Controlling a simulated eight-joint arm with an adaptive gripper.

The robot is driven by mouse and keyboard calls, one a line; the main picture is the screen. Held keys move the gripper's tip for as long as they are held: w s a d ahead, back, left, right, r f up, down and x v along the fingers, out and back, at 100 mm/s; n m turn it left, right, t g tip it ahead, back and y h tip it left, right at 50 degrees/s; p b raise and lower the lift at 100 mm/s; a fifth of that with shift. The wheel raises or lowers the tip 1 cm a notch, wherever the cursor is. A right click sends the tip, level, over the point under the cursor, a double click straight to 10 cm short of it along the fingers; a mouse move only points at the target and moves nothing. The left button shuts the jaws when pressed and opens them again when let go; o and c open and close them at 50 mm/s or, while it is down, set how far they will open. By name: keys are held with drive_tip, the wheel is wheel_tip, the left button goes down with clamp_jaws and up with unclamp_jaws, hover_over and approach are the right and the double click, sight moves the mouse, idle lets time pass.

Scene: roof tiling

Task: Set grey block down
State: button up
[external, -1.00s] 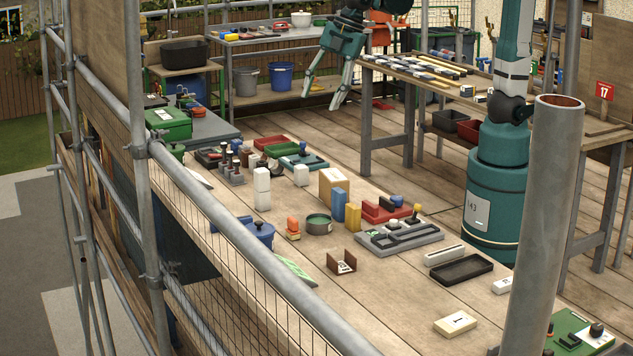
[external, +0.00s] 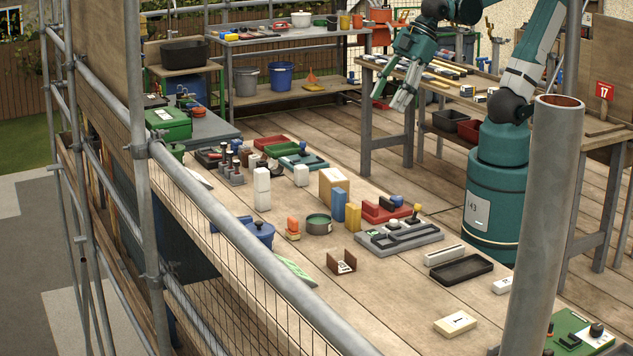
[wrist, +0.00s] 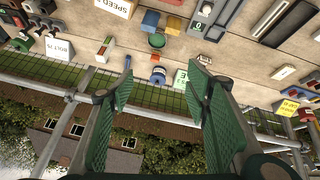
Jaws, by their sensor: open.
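A light grey bar-shaped block (external: 444,255) lies flat on the wooden deck beside a black tray (external: 461,270) in the external view. I cannot tell for sure that it is the task's grey block. My gripper (external: 392,98) is raised well above the deck, near the back workbench, and is tilted. In the wrist view its green fingers (wrist: 165,64) are spread wide with nothing between them. No block is held.
A grey fixture board (external: 400,236), a blue pot (external: 259,233), a green round tin (external: 319,224) and upright blue and yellow blocks crowd the deck. A cream block marked 1 (external: 455,323) lies in front. Scaffold rails (external: 230,225) edge the left side.

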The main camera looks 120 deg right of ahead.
drive_tip(key=s+a+f+m+t, duration=0.1)
drive_tip(key=s+a+f+m, duration=0.1)
drive_tip(key=s, duration=0.4)
drive_tip(key=shift+s+a+f+m, duration=0.15)
drive_tip(key=shift+s+f+m, duration=0.2)
drive_tip(key=shift+f, duration=0.35)
